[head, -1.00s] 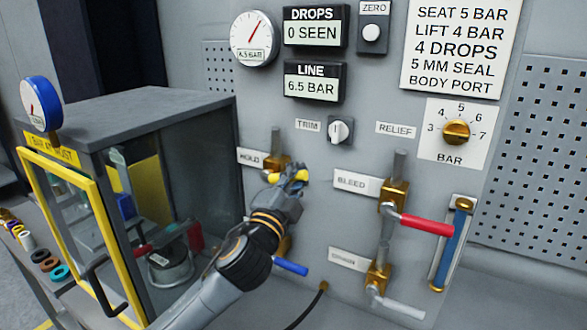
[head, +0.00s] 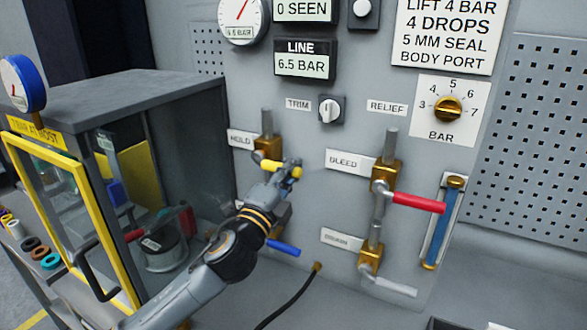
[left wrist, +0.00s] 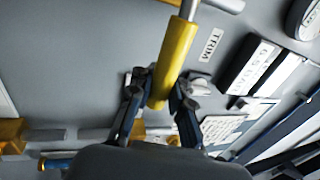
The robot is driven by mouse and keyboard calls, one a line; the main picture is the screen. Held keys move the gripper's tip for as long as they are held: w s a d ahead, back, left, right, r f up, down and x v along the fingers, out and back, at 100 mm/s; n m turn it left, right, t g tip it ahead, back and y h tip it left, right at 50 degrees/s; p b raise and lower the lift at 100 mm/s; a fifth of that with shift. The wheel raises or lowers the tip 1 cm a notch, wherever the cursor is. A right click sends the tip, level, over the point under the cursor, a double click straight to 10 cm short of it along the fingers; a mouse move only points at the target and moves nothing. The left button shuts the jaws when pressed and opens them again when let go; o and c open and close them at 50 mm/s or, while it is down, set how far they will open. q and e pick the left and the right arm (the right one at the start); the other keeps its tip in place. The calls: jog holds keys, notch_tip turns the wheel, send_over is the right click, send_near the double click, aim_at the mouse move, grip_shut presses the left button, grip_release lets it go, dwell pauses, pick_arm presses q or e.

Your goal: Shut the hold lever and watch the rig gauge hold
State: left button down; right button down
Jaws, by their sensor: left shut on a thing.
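The hold lever (head: 271,163) is a yellow handle on a brass valve beside the HOLD label (head: 241,139). It points right and slightly down in the head view. My left gripper (head: 284,176) is shut on its outer part. In the left wrist view the yellow handle (left wrist: 178,55) runs between the two fingers of the gripper (left wrist: 160,92). A round white gauge (head: 242,18), cut by the top edge, has a red needle and a small readout that looks like 6.5 BAR. My right gripper is out of view.
The LINE display (head: 305,61) reads 6.5 BAR. To the right are a red lever (head: 418,203) by BLEED and a grey lever (head: 388,287) below. A blue lever (head: 284,247) lies below my gripper. A yellow-framed cabinet door (head: 85,185) stands at left.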

pick_arm(q)
jog(key=shift+d+f, duration=0.1)
jog(key=shift+f, duration=0.5)
jog(key=c, duration=1.3)
grip_release()
jog(key=shift+s, duration=0.15)
jog(key=shift+o, duration=0.4)
jog(key=shift+s+a+r, duration=0.25)
jog(key=shift+a+r, duration=0.05)
jog(key=shift+r, duration=0.1)
jog(key=shift+s+f, duration=0.1)
jog(key=shift+f, duration=0.05)
jog(key=v, duration=1.1)
jog(key=shift+s+a, duration=0.2)
jog(key=shift+s, duration=0.15)
